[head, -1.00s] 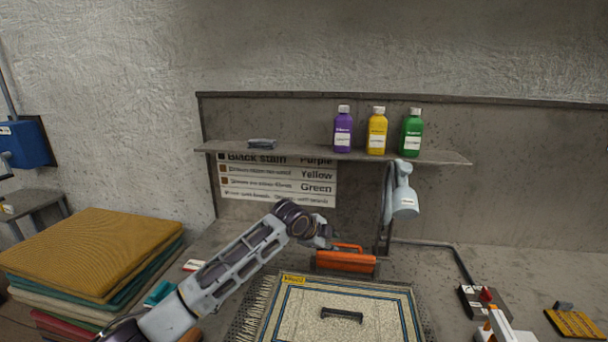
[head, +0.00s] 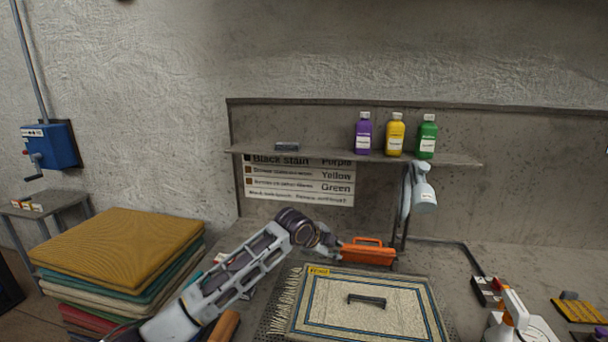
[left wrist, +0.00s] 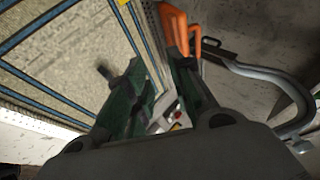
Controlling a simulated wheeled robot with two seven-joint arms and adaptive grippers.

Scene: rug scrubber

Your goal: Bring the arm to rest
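My left arm reaches in from the lower left in the head view. Its gripper (head: 327,241) is just left of an orange-handled tool (head: 367,252) behind the rug; contact cannot be told. In the left wrist view the two dark fingers (left wrist: 158,72) are apart, with no object visibly held between them. The orange tool (left wrist: 174,26) shows beyond the right finger. The cream rug (head: 335,315) with blue border lines lies on the bench, a dark handle-like piece (head: 367,300) on it. My right gripper is not seen.
Purple (head: 363,136), yellow (head: 395,136) and green (head: 427,138) bottles stand on the shelf, with a spray bottle (head: 423,190) hanging below. Folded rugs (head: 120,250) are stacked at left. A white and orange device (head: 518,318) is at lower right.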

